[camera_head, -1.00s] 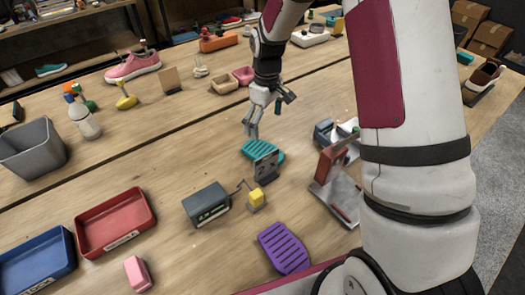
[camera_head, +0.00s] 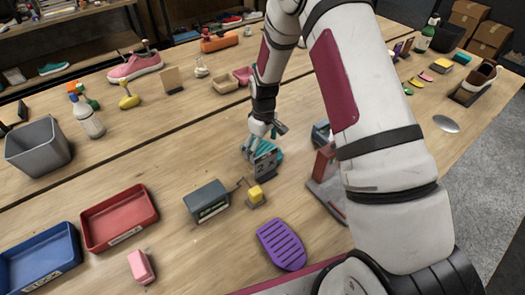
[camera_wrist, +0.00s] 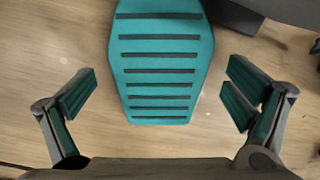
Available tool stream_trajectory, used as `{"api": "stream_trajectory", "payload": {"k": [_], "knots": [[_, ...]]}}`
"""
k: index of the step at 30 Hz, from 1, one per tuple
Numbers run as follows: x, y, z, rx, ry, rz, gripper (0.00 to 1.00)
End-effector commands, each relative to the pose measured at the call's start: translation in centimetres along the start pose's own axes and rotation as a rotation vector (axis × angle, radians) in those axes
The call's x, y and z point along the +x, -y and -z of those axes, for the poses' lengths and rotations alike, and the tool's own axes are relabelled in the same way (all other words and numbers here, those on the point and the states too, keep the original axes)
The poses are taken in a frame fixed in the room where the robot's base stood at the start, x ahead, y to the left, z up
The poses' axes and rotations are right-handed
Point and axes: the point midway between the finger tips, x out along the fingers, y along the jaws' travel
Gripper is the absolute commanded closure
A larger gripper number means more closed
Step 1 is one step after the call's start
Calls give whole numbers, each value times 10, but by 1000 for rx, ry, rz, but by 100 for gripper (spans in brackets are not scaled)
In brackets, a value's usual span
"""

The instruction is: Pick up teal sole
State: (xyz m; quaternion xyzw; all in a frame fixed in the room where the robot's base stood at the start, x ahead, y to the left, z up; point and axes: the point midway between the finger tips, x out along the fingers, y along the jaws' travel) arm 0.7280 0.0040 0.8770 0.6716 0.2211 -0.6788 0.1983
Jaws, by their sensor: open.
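The teal sole (camera_wrist: 158,65) lies flat on the wooden table, with dark stripes across it. In the head view the teal sole (camera_head: 275,152) is mostly hidden behind my gripper and a small grey block. My gripper (camera_wrist: 158,98) is open in the wrist view, one finger on each side of the sole's near end, with bare wood showing between each finger and the sole. In the head view my gripper (camera_head: 258,152) is low over the sole.
A grey block marked 2 (camera_head: 264,164) stands right in front of the sole. A grey box with a yellow knob (camera_head: 256,194) and a purple sole (camera_head: 281,245) are nearer. A red and grey device (camera_head: 326,165) stands to the right. Red (camera_head: 118,217) and blue (camera_head: 38,259) trays lie left.

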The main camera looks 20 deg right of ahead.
Motion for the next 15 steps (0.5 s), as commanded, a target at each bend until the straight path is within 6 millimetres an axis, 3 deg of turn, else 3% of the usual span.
{"api": "stream_trajectory", "payload": {"k": [5, 8, 12, 15], "knots": [[0, 0, 0, 0, 0, 0, 3], [0, 0, 0, 0, 0, 0, 21], [0, 0, 0, 0, 0, 0, 53], [0, 0, 0, 0, 0, 0, 62]]}}
